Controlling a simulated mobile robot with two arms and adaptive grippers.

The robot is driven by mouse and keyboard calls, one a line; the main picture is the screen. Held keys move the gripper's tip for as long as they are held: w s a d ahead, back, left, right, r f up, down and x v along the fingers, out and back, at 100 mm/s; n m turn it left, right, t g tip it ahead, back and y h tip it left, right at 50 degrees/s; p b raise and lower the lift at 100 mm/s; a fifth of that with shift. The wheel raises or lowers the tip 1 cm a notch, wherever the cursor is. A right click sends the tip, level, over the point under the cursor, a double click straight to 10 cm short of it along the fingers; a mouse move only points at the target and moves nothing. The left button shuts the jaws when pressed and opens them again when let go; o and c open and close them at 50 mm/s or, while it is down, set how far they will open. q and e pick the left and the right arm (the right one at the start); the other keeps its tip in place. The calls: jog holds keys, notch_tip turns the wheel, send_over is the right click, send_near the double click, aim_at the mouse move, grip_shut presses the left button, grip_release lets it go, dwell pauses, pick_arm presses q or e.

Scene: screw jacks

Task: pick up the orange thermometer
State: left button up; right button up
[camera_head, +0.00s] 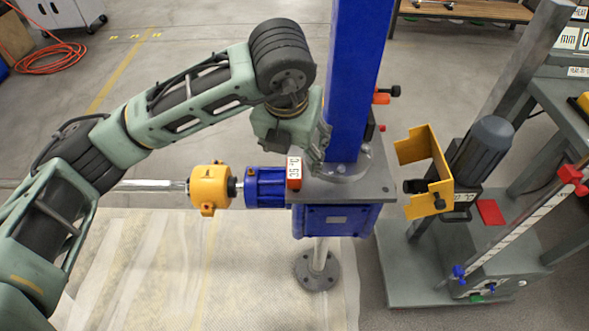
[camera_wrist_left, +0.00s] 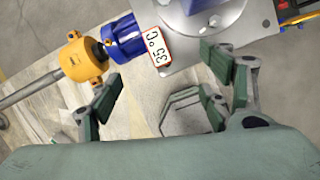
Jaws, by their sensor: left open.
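The orange thermometer (camera_head: 294,173) is a small box with a white face reading 35 °C. It sits at the left edge of the blue screw jack's (camera_head: 338,218) grey top plate, by the blue motor coupling (camera_head: 264,187). In the left wrist view the thermometer (camera_wrist_left: 159,46) lies ahead of the fingers, toward the top centre. My left gripper (camera_head: 318,158) is just above and beside it at the blue column's foot. In the wrist view its fingers (camera_wrist_left: 158,84) are spread wide with nothing between them. My right gripper is in neither view.
The tall blue column (camera_head: 356,80) rises beside my left gripper. A yellow coupling (camera_head: 209,188) and a silver shaft run left. A yellow bracket (camera_head: 428,168) and a grey motor (camera_head: 484,150) stand right. Open floor lies at the back left.

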aim_at(292, 167)
pick_arm(q)
jog(key=shift+o, duration=0.2)
jog(key=w+a+f+m+g+h, duration=0.3)
jog(key=m, duration=0.9)
jog(key=shift+w+f, duration=0.35)
jog(key=f+m+p, duration=0.1)
jog(key=f, duration=0.1)
jog(key=d+f+m, duration=0.1)
jog(key=f, duration=0.1)
jog(key=d+f+h+p, duration=0.1)
jog(key=f, duration=0.1)
jog(key=shift+w+d+f+m+p, duration=0.2)
jog(key=shift+w+f+m+p, duration=0.1)
jog(key=shift+w+m+p, duration=0.1)
jog(key=shift+d+f, duration=0.2)
jog(key=shift+f, duration=0.3)
jog(key=c, duration=1.5)
jog(key=shift+r, duration=0.15)
